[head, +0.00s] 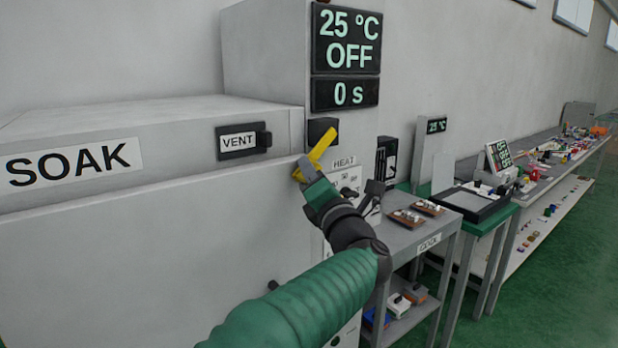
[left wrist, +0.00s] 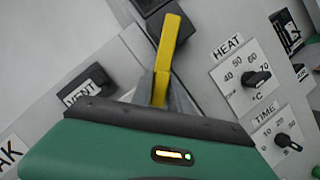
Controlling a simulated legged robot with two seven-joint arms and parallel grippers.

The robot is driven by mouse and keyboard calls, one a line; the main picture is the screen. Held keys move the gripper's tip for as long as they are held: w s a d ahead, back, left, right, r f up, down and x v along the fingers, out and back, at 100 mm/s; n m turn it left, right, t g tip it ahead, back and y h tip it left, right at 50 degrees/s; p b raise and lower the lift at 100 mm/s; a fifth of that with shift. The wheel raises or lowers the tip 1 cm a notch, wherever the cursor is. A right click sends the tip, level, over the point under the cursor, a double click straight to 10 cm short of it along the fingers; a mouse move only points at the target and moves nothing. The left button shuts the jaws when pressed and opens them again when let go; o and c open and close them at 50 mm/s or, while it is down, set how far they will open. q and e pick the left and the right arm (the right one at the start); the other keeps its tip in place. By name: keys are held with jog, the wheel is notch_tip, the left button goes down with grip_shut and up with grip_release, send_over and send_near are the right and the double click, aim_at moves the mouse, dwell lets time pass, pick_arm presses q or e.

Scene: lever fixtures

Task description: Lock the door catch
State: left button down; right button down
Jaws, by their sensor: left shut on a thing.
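The door catch is a yellow lever (head: 321,146) at the right edge of the large grey SOAK oven door (head: 150,250). It slants up to the right from its lower end in the head view. My left gripper (head: 311,172) is at the lever's lower part and shut on it. In the left wrist view the yellow lever (left wrist: 167,60) rises from between the fingers (left wrist: 160,92), and its upper end is free. The lever's pivot is partly hidden by the gripper. My right gripper is in neither view.
A VENT slider (head: 243,141) is on the oven's upper left. HEAT (left wrist: 257,78) and TIME (left wrist: 285,142) knobs are right of the lever. The display (head: 346,40) reads 25 °C, OFF, 0 s. A grey cart (head: 415,240) stands at the right. Green floor lies beyond.

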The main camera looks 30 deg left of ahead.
pick_arm(q)
jog(key=shift+w+d+f, duration=0.15)
jog(key=shift+d+f, duration=0.05)
jog(key=shift+f, duration=0.2)
jog(key=c, duration=1.4)
grip_release()
jog(key=shift+o, duration=0.2)
jog(key=shift+d+r, duration=0.15)
jog(key=shift+r, duration=0.1)
jog(key=v, duration=1.7)
jog(key=shift+b, duration=0.45)
jog(key=shift+w, duration=0.15)
